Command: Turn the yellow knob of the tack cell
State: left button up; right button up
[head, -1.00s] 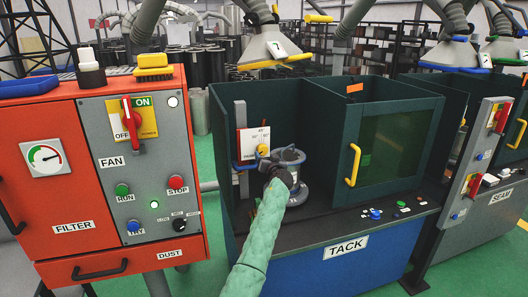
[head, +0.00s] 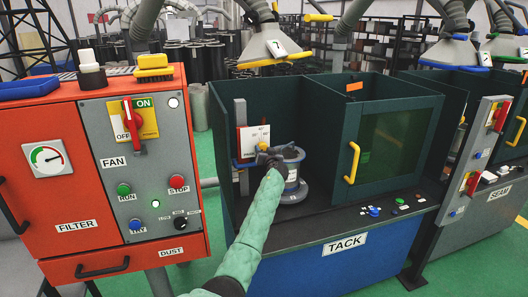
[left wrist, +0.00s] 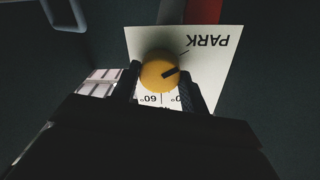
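The yellow knob (head: 263,146) sits on a white dial plate (head: 246,138) inside the open left bay of the tack cell (head: 345,246). In the left wrist view the knob (left wrist: 160,73) faces me, its dark pointer towards the line by PARK. The plate (left wrist: 215,60) looks upside down there, with 60° partly hidden. My left gripper (head: 270,158) is at the knob, partly hiding it in the head view. Its fingers (left wrist: 160,80) are apart, one on each side of the knob; contact cannot be told. My right gripper is not in view.
A grey flanged cylinder (head: 292,168) stands just right of my left gripper. The cell door with a yellow handle (head: 352,163) is to the right. An orange filter cabinet (head: 70,195) stands left. Small buttons (head: 375,211) are on the cell's front ledge.

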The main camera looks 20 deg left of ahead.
pick_arm(q)
jog(key=c, duration=0.5)
